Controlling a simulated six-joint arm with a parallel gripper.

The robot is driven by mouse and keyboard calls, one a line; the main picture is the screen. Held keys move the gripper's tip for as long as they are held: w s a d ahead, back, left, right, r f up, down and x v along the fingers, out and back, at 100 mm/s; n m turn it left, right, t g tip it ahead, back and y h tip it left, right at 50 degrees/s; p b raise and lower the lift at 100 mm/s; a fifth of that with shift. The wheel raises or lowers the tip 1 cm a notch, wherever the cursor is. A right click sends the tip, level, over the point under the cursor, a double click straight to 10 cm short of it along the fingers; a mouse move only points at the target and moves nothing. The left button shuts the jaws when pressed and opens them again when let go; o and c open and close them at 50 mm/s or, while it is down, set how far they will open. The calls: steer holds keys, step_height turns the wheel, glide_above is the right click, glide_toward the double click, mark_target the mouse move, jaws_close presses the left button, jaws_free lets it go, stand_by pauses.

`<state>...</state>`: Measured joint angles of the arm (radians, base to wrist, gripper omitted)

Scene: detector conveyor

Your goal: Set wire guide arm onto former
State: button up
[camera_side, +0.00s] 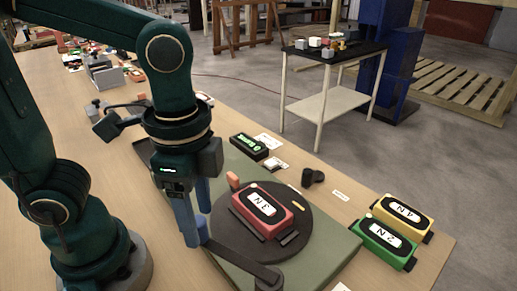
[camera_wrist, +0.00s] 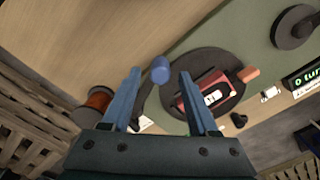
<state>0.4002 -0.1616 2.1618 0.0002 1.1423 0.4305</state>
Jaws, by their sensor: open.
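A dark flat bar, which looks like the wire guide arm (camera_side: 238,262), runs from a round pivot at the bottom of the side view toward my gripper. A blue upright knob stands at its near end; the knob (camera_wrist: 160,71) shows clearly in the wrist view. My gripper (camera_side: 197,229) is open, its blue fingers either side of the knob, with visible gaps in the wrist view (camera_wrist: 160,73). The red former (camera_side: 262,211), marked N3, sits on a dark round plate (camera_side: 300,240) right of the gripper. The guide arm's free end is off the former.
Green (camera_side: 385,242) and yellow (camera_side: 403,215) blocks stand at the bench's right end. A black turns display (camera_side: 249,147) stands behind the plate. An orange peg (camera_side: 233,181) stands at the plate's rim. A copper-coloured spool (camera_wrist: 97,103) is left in the wrist view.

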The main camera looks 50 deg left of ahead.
steer(key=shift+f, duration=1)
steer(key=shift+c, duration=0.3)
jaws_close()
stand_by(0.5)
